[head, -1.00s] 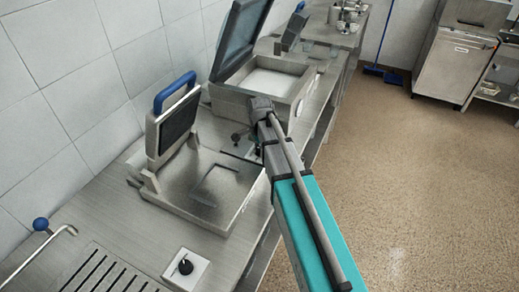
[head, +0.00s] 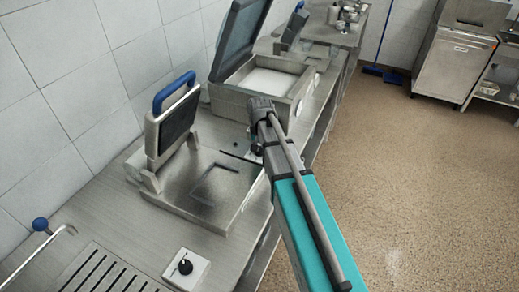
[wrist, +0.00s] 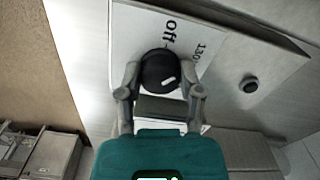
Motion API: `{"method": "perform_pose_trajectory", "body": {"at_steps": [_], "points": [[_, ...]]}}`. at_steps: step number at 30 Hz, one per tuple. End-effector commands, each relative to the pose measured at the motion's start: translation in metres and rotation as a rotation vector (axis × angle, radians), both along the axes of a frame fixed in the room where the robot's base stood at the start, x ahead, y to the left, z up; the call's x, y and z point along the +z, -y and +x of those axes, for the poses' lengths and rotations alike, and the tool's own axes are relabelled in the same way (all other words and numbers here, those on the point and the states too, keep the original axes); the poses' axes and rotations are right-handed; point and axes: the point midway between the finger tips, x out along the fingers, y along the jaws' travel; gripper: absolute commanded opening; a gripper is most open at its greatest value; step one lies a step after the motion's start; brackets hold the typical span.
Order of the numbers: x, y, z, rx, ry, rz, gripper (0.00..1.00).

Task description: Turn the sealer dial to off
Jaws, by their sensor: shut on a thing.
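The sealer dial (wrist: 158,68) is a round black knob with a short white mark, seen close in the wrist view. It sits on a pale panel (wrist: 132,35) printed with "off" and "130". The white mark lies on the lower right part of the knob, away from the "off" word. My gripper (wrist: 161,76) is shut on the dial, one finger on each side. In the head view my wrist (head: 262,108) is at the front of the open-lidded sealer (head: 278,84), and the dial there is hidden.
A smaller black knob (wrist: 250,84) sits right of the dial in the wrist view. In the head view a press with a blue handle (head: 176,90) stands open on the counter. Another black dial (head: 185,266) is nearer. The floor (head: 420,180) at right is clear.

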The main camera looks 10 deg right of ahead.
Motion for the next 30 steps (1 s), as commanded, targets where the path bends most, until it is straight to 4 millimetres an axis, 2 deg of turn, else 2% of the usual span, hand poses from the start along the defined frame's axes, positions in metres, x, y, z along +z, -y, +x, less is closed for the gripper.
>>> {"method": "perform_pose_trajectory", "body": {"at_steps": [18, 30], "points": [[-0.0001, 0.0015, -0.0003, 0.545, 0.0, 0.0, 0.0], [-0.0001, 0.0018, -0.0002, 0.689, 0.0, 0.0, 0.0]]}}
